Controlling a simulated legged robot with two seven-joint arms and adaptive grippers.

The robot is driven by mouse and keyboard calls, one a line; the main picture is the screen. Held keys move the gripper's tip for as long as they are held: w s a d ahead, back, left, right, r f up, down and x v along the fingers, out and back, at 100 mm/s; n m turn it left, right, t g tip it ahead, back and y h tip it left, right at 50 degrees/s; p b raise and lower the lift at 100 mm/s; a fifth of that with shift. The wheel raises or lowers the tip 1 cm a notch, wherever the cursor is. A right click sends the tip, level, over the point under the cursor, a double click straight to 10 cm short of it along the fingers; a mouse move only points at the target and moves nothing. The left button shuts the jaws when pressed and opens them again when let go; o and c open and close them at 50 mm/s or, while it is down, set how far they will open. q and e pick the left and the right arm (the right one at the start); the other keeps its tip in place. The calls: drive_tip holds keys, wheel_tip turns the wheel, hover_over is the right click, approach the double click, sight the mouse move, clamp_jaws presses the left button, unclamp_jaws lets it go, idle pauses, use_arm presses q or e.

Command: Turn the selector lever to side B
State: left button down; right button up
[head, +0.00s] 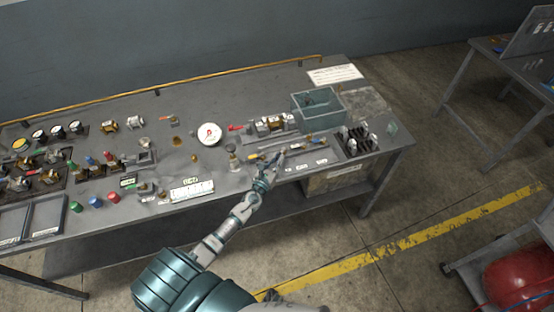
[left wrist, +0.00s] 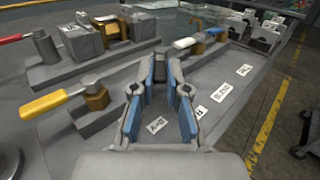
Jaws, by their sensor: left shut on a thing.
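A grey manifold bar with brass valves lies at the right part of the bench, with white labels (left wrist: 157,125) along its front; one seems to read A+B and another B (left wrist: 201,111). My left gripper (head: 278,158) reaches over this bar from the front. In the left wrist view its blue-padded fingers (left wrist: 160,80) are closed around a narrow dark grey piece, which looks like the selector lever (left wrist: 160,67). The fingers hide most of that piece, so I cannot tell which side it points to. My right gripper is not in view.
A yellow-handled valve (left wrist: 55,98) stands left of the fingers, and a red-handled one (head: 237,128) behind. A grey-green bin (head: 318,108) and a dark rack (head: 357,140) stand to the right. A round white gauge (head: 209,134) lies to the left. The bench's front edge is close.

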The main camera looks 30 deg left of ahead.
sight(285, 150)
use_arm(q)
drive_tip(key=shift+d+y+p, duration=0.15)
drive_tip(key=shift+y+p, duration=0.15)
drive_tip(key=shift+y, duration=0.1)
drive_tip(key=shift+w+d+n+g+y+p, duration=0.1)
drive_tip(key=shift+d+n+g+y+p, duration=0.25)
drive_tip(key=shift+n+y+p, duration=0.4)
drive_tip(key=n+y, duration=0.1)
drive_tip(key=d+y, duration=0.1)
drive_tip(key=shift+w+n+g+y, duration=0.15)
drive_tip(key=shift+n+g+y, duration=0.2)
drive_tip(key=shift+w+d+n+y, duration=0.1)
drive_tip(key=shift+d+n+y, duration=0.05)
drive_tip(key=shift+n+y, duration=0.3)
drive_tip(key=y, duration=0.1)
drive_tip(key=n+g+y, duration=0.1)
drive_tip(key=d+n+g+y, duration=0.1)
drive_tip(key=shift+w+f+b, duration=0.2)
drive_tip(key=shift+w+b, duration=0.1)
drive_tip(key=shift+b, duration=0.1)
drive_tip(key=shift+w+d+n+g+y+b, duration=0.25)
drive_tip(key=shift+n+g+y+b, duration=0.25)
drive_tip(key=shift+n+g+y, duration=0.25)
drive_tip(key=shift+w+d+n+g+y+b, duration=0.2)
drive_tip(key=shift+n+g+y+b, duration=0.3)
drive_tip(key=shift+g+y, duration=0.3)
drive_tip(key=shift+r, duration=0.1)
